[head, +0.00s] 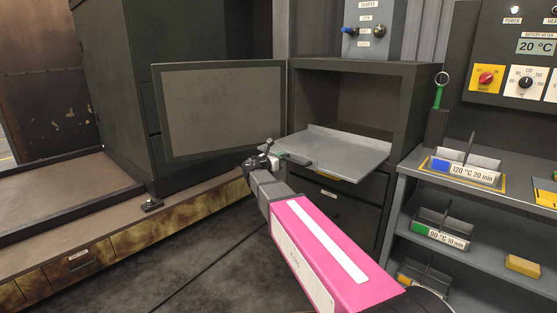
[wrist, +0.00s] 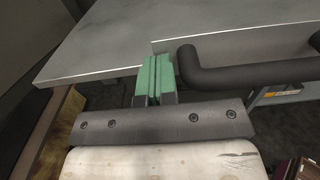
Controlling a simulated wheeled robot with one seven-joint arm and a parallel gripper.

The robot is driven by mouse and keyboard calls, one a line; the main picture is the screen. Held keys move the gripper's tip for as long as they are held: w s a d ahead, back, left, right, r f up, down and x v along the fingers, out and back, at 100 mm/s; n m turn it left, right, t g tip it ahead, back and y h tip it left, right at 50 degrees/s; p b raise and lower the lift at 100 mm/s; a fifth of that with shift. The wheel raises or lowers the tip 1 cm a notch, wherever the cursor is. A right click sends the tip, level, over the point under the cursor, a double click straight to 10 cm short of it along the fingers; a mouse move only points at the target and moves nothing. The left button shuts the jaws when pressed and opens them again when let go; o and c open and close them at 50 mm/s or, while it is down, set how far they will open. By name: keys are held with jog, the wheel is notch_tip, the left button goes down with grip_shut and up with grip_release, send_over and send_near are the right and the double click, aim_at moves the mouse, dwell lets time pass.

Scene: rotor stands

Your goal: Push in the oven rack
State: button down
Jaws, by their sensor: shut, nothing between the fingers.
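The oven rack (head: 335,149) is a flat grey sheet with raised lips, sticking well out of the front of the open oven (head: 347,97). My gripper (head: 299,160) is at the rack's left front part in the head view. In the wrist view, its green fingers (wrist: 154,75) are shut together with nothing between them. They lie close to the grey sheet (wrist: 105,45); I cannot tell whether they touch it. A thick black bent bar (wrist: 245,74) runs just to the right of the fingers, beside an upright grey lip.
The oven door (head: 220,110) stands swung open to the left. A drawer front (head: 335,205) is below the rack. Grey shelving (head: 430,195) with labelled bins stands at right, and a low bench (head: 130,240) at left. Open floor lies in front.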

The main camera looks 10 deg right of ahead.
aim_at(325, 139)
jog(key=x, duration=3.6)
jog(key=shift+w+d, duration=0.2)
jog(key=shift+d, duration=0.05)
